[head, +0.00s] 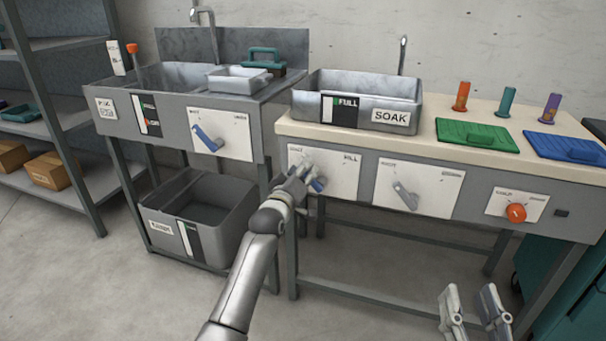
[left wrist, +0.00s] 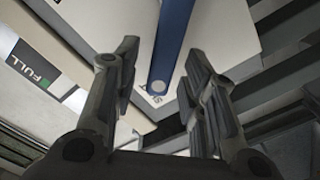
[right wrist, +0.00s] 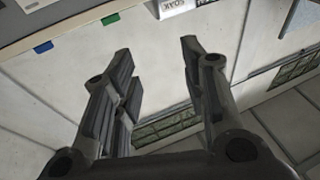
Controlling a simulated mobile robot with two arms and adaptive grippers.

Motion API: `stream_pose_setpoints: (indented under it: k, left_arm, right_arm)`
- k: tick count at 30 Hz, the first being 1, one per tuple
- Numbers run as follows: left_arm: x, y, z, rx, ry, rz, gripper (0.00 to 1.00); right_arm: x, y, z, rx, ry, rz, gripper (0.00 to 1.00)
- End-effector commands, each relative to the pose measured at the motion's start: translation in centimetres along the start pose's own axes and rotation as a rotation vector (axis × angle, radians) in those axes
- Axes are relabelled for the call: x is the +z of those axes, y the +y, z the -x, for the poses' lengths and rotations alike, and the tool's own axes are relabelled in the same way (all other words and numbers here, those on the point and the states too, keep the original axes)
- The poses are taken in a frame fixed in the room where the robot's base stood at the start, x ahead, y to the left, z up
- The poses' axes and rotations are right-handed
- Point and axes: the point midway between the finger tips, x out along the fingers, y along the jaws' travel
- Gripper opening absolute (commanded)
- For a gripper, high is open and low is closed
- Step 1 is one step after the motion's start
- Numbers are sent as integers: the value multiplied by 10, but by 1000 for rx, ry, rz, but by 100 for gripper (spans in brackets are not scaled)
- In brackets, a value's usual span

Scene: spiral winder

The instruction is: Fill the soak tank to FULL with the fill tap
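The soak tank (head: 308,100) is a grey metal basin on the bench, with a SOAK label (head: 391,117) and a FULL gauge (head: 339,109) on its front. The water level is too small to tell. The fill tap's blue lever (head: 318,185) sits on a white panel (head: 336,160) below the tank. My left gripper (head: 297,183) is at this panel and partly covers the lever. In the left wrist view the blue lever (left wrist: 174,45) shows between the open fingers (left wrist: 158,75), with no visible grip. My right gripper (head: 471,305) is open and empty in front of the bench.
A second sink (head: 180,108) with its own blue lever (head: 207,138) stands left, above a grey bin (head: 215,225). Right of the fill panel are a grey lever (head: 405,194) and an orange knob (head: 516,213). Green (head: 475,135) and blue (head: 565,147) lids lie on the bench.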

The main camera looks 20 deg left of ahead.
Motion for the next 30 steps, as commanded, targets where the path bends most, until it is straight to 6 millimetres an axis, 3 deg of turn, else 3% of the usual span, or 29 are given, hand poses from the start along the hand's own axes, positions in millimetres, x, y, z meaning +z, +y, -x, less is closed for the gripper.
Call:
stream_pose_setpoints:
  k: [14,23,30]
  left_arm:
    - [0,0,-7,0,0,0,39]
    - [0,0,-7,0,0,0,1]
    - [0,0,-7,-1,0,0,0]
  right_arm:
    - [-12,-2,0,-3,65,-2,40]
    - [-12,-1,0,-3,64,-2,40]
    - [-12,-1,0,-3,64,-2,40]
